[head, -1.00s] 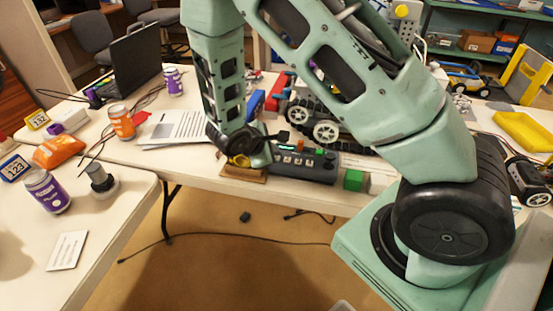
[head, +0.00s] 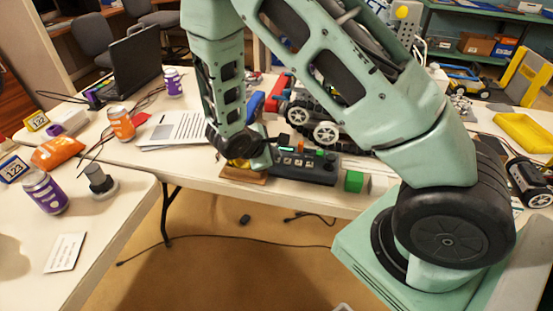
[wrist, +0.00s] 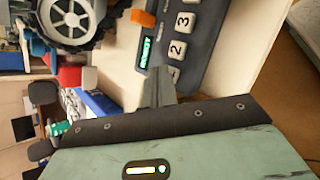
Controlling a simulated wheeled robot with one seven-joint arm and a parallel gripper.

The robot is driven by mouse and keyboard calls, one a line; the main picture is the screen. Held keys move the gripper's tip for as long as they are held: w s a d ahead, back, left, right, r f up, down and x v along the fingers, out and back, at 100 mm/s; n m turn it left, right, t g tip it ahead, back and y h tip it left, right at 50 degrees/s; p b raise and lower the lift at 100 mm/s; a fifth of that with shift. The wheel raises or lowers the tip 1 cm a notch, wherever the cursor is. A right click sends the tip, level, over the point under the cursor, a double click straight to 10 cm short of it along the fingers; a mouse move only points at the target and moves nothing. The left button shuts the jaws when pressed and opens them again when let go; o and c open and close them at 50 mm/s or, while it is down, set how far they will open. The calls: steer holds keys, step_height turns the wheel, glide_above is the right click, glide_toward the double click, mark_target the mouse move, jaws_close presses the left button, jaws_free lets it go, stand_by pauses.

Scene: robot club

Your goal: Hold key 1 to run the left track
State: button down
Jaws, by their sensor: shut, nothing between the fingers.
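The dark control box (head: 318,174) lies on the far table with a row of pale number keys and a lit green display (wrist: 146,47). In the wrist view, key 2 (wrist: 178,49) and key 3 (wrist: 183,22) show clearly. Key 1 (wrist: 175,72) shows only in part beside my fingertips. My gripper (wrist: 161,72) is shut and empty, its tips at the key 1 end of the box. I cannot tell whether they touch the key. The tracked vehicle (head: 325,133) stands behind the box; it also shows in the wrist view (wrist: 68,18).
A green cube (head: 353,181) sits right of the box. Printed sheets (head: 182,129), an orange can (head: 121,124) and a laptop (head: 136,62) are to the left. A yellow tray (head: 525,132) is at the right. My arm hides part of the table.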

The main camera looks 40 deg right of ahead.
steer(key=shift+s+a+f+b, duration=0.1)
steer(key=shift+s+f+b, duration=0.05)
steer(key=shift+f+b, duration=0.3)
stand_by(1.1)
stand_by(1.6)
steer(key=shift+w+r+p, duration=0.25)
steer(key=shift+r+p, duration=0.45)
steer(key=shift+r, duration=0.3)
steer(key=shift+r, duration=0.1)
steer(key=shift+r+p, duration=1.75)
steer(key=shift+r, duration=0.75)
